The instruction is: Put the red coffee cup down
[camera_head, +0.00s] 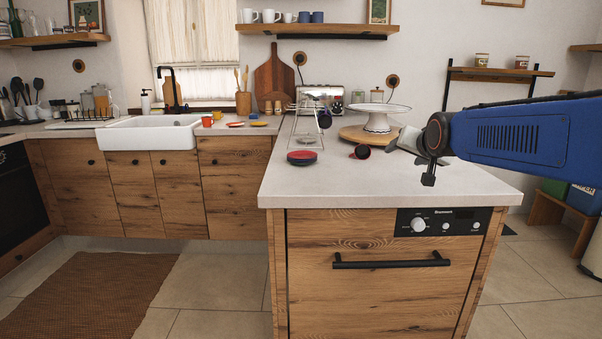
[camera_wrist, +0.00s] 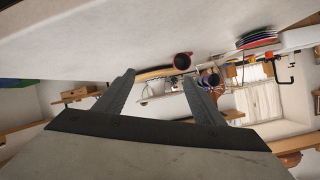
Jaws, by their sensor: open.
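The red coffee cup (camera_head: 361,151) is on the pale countertop (camera_head: 400,180), left of my gripper (camera_head: 402,148). It appears to lie on its side, its dark opening showing. In the wrist view, the cup (camera_wrist: 182,61) shows beyond the fingertips, nearer the right finger in the picture, against the counter surface along the top. My gripper (camera_wrist: 159,78) is open, with no object held between its fingers. A clear gap shows between the cup and my gripper in the head view.
A white cake stand (camera_head: 383,107) on a round wooden board (camera_head: 352,134) stands behind the cup. Stacked plates (camera_head: 302,157) and a wire rack (camera_head: 296,127) with a dark cup (camera_head: 324,119) are to the left. The counter's front is clear.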

